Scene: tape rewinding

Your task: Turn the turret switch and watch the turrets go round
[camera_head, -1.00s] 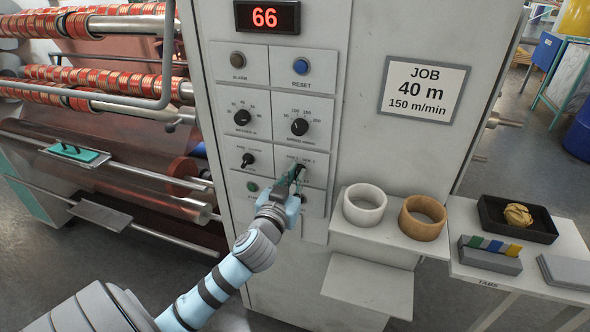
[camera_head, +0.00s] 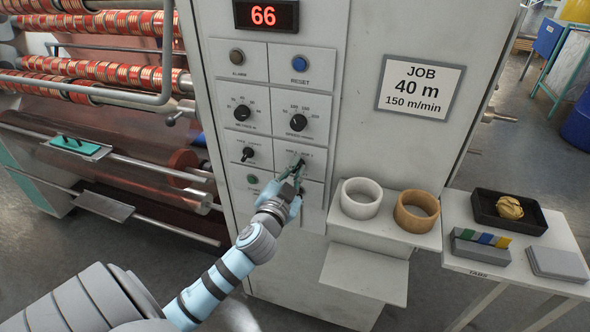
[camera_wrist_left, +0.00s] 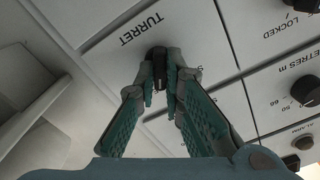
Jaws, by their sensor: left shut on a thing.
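The turret switch (camera_wrist_left: 157,54) is a small black knob below the word TURRET in the left wrist view. My left gripper (camera_wrist_left: 169,75) has its teal fingers closed around it, one fingertip on each side. In the head view, the gripper (camera_head: 296,172) reaches the switch on the lower right of the grey control panel (camera_head: 390,150) and hides most of it. The turrets at the left carry shafts of red-and-gold rolls (camera_head: 100,70). My right gripper is not in view.
The red display (camera_head: 266,15) reads 66. Other knobs and buttons sit close around the gripper. A shelf with a white ring (camera_head: 361,198) and a brown ring (camera_head: 416,212) juts out at right. A side table holds a black tray (camera_head: 482,209).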

